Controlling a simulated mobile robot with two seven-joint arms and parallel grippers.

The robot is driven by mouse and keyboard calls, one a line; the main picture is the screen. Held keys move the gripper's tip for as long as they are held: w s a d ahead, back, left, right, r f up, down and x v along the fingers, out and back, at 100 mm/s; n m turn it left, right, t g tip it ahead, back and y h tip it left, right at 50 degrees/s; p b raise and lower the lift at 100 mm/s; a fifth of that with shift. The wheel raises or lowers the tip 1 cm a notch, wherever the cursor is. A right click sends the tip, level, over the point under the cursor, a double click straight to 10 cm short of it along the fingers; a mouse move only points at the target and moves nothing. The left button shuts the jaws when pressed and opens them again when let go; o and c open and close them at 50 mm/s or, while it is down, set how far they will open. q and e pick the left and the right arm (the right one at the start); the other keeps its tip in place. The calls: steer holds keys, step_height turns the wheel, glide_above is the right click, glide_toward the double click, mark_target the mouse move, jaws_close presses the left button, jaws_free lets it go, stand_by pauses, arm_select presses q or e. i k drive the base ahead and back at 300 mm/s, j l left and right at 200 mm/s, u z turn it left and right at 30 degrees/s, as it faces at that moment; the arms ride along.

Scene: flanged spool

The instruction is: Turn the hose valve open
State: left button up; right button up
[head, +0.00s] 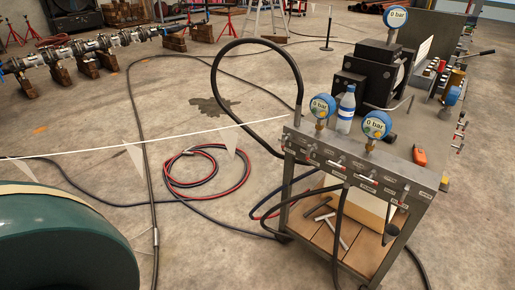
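A grey metal cart (420,184) with a row of small valves along its front top edge stands at the right. Which one is the hose valve I cannot tell, and the handle positions are too small to read. A thick black hose (214,75) arches up from the cart's left corner and bends down to the floor. Two blue gauges, a left one (322,106) and a right one (376,124), read 0 bar. Neither of my grippers shows.
A water bottle (346,110), a black block machine (372,72) and an orange tool (419,156) are on the cart. Coiled red and black hoses (205,183) lie on the floor. A white line with pennants (135,158) crosses at left, above a green rounded body (65,245).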

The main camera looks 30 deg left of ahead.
mark_target(310, 149)
steer(key=u, duration=0.65)
steer(key=i+l+z, duration=0.2)
steer(key=i+z, duration=0.55)
steer(key=i+l, duration=0.05)
steer(key=i, duration=0.05)
